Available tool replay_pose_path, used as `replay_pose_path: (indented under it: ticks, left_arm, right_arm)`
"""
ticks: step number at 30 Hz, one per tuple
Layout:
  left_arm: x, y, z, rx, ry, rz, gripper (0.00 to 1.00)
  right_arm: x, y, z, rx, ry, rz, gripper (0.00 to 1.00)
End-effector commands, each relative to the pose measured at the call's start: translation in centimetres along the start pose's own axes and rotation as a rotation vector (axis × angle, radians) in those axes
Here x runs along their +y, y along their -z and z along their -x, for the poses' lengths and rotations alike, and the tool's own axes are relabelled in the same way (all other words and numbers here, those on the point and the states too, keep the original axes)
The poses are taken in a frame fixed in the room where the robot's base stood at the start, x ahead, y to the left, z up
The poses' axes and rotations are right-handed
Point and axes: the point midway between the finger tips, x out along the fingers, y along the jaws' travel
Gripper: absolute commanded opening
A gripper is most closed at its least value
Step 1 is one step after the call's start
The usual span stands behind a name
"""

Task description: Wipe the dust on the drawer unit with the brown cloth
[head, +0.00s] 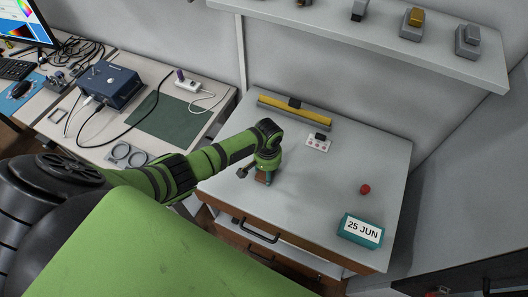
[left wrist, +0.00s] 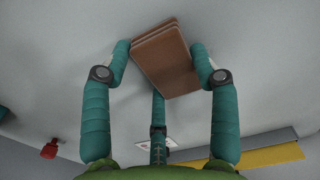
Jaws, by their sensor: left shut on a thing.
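The drawer unit (head: 325,200) has a pale grey top and wood-coloured drawer fronts with dark handles. My left gripper (head: 264,180) is over the left part of this top, pointing down. In the left wrist view its teal fingers (left wrist: 164,75) are shut on the brown cloth (left wrist: 165,58), a folded, layered rectangle. In the head view only a small brown part of the cloth (head: 261,177) shows below the gripper, at or just above the surface. I cannot make out the dust clearly in either view. My right gripper is not in view.
On the unit stand a yellow-and-grey bar (head: 295,109) at the back, a small white card (head: 318,144), a red knob-like object (head: 365,189) and a teal date block (head: 361,231). A shelf (head: 400,43) hangs above. A cluttered desk (head: 185,118) stands left. The unit's middle is clear.

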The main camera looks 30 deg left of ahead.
Motion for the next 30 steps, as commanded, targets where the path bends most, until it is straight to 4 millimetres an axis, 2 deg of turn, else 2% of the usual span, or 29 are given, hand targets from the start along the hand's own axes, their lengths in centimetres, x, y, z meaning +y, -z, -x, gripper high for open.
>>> replay_pose_path:
  ticks: [3,6,15,23,30]
  left_arm:
    - [-0.1,-1.2,-0.1,-0.004,0.001,0.001,0.24]
    - [-0.1,-1.5,-0.2,-0.003,0.002,0.001,0.24]
    - [-0.1,-1.6,-0.3,-0.005,0.002,0.001,0.24]
    - [-0.1,-1.5,1.2,-0.003,0.001,0.001,0.24]
    - [-0.1,-1.4,1.2,-0.001,0.001,0.001,0.24]
  right_arm:
    - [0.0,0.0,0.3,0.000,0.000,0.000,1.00]
    - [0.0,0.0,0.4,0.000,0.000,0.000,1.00]
    - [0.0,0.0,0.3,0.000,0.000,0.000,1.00]
    - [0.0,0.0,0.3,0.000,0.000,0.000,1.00]
    - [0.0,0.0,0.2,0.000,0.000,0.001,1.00]
